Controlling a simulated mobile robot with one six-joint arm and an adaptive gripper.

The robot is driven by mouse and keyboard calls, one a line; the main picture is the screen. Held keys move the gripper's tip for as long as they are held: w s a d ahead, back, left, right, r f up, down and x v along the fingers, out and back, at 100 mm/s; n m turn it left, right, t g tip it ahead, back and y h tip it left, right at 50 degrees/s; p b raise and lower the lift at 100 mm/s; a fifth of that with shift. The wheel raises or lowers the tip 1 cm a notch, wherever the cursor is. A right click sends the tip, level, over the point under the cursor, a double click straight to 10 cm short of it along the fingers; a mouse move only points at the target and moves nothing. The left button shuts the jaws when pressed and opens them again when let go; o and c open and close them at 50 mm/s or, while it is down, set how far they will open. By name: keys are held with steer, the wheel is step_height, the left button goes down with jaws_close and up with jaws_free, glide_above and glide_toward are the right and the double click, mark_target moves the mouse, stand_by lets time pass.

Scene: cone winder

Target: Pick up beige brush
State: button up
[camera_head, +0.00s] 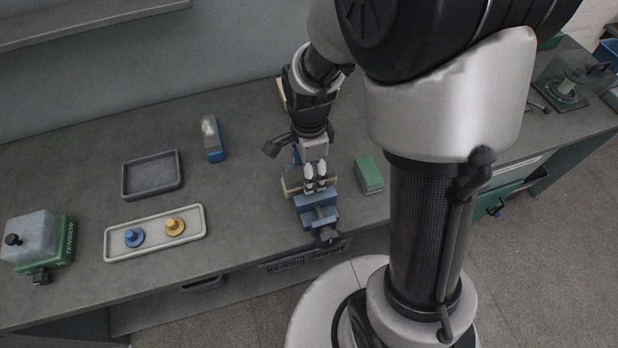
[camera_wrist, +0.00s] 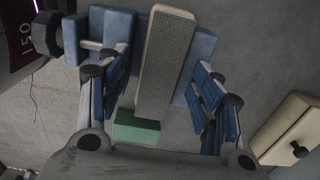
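The beige brush (camera_head: 291,187) lies across the blue vise (camera_head: 318,213) at the front of the bench, partly hidden by my gripper (camera_head: 316,184) in the head view. In the wrist view the brush (camera_wrist: 166,62) is a long beige bar with a grey textured face, in front of the blue vise body (camera_wrist: 201,45). My gripper (camera_wrist: 163,95) is open, its blue-padded fingers on either side of the brush, with visible gaps on both sides. Contact with the brush does not show.
A green block (camera_head: 369,174) sits just right of the vise. A tray (camera_head: 155,237) with a blue and a yellow knobbed piece, an empty dark tray (camera_head: 152,175) and a blue bottle-like item (camera_head: 213,139) lie left. A green tension box (camera_head: 38,240) stands far left.

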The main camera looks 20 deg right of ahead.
steer(key=c, duration=1.1)
